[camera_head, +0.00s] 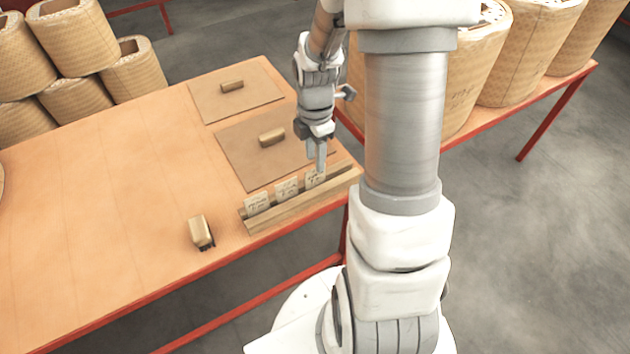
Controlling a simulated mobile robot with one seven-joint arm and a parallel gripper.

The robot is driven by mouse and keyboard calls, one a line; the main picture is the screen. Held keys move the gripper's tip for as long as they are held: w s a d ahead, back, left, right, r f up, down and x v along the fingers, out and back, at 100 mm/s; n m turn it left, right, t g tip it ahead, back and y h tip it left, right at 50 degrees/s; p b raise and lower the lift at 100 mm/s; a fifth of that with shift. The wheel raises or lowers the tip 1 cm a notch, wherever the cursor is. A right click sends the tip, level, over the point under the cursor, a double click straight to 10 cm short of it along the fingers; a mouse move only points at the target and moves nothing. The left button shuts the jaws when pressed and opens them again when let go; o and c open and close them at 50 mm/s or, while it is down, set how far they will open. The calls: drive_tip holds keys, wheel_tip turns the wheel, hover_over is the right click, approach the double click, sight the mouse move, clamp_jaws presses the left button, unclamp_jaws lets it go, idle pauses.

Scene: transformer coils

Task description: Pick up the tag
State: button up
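Several small pale tags with dark writing stand in a slotted wooden rack (300,207) near the table's right edge. The left tag (257,203) and the middle tag (287,188) are clear of my gripper. The right tag (314,177) is directly under my gripper (320,165), which points down with its fingertips at or just above the tag's top edge. I cannot tell whether the fingers touch the tag or whether they are open or shut. My gripper partly covers the right tag.
Two brown boards (208,108) with brass-handled blocks (272,137) lie behind the rack. A brass-topped brush (201,232) stands left of the rack. Wrapped coils (75,38) are stacked at the back left, and more (530,50) stand at the right. The table's left middle (110,210) is clear.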

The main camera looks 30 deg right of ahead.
sight(316, 174)
drive_tip(key=f, duration=0.2)
drive_tip(key=f+b, duration=0.2)
drive_tip(key=f, duration=0.1)
drive_tip(key=shift+s+a+f, duration=0.1)
drive_tip(key=shift+s+f, duration=0.25)
drive_tip(key=shift+r, duration=0.1)
clamp_jaws()
